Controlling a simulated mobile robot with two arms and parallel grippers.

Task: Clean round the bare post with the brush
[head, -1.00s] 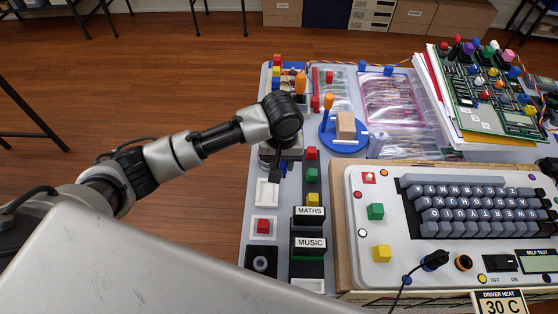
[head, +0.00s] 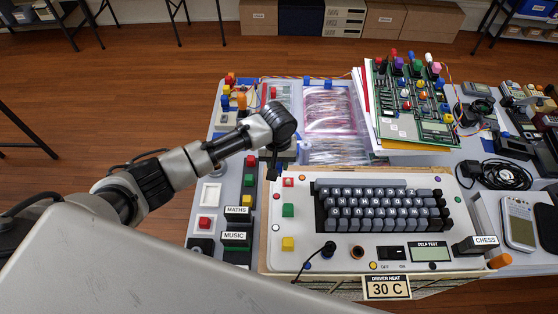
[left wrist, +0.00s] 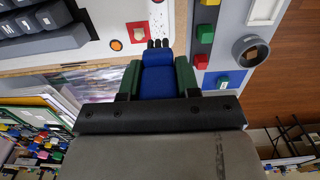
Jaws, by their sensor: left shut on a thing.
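The brush, a blue block (left wrist: 158,80) with short black bristles, is held between the green-sided fingers of my left gripper (left wrist: 158,85) in the left wrist view. In the head view my left gripper (head: 275,165) points down at the upper left corner of the console and hides most of the brush. The bare post (left wrist: 138,34) is a small pale stub on a red square, left of the bristle tips in the left wrist view. It also shows in the head view (head: 288,182), just right of the gripper. I cannot tell whether the bristles touch the console. My right gripper is not in view.
The keyboard console (head: 300,262) has a green button (head: 288,210) and a yellow button (head: 288,244) below the post. A button strip with MATHS (head: 237,210) and MUSIC (head: 234,236) keys lies to its left. A circuit board (head: 415,110) sits on papers behind.

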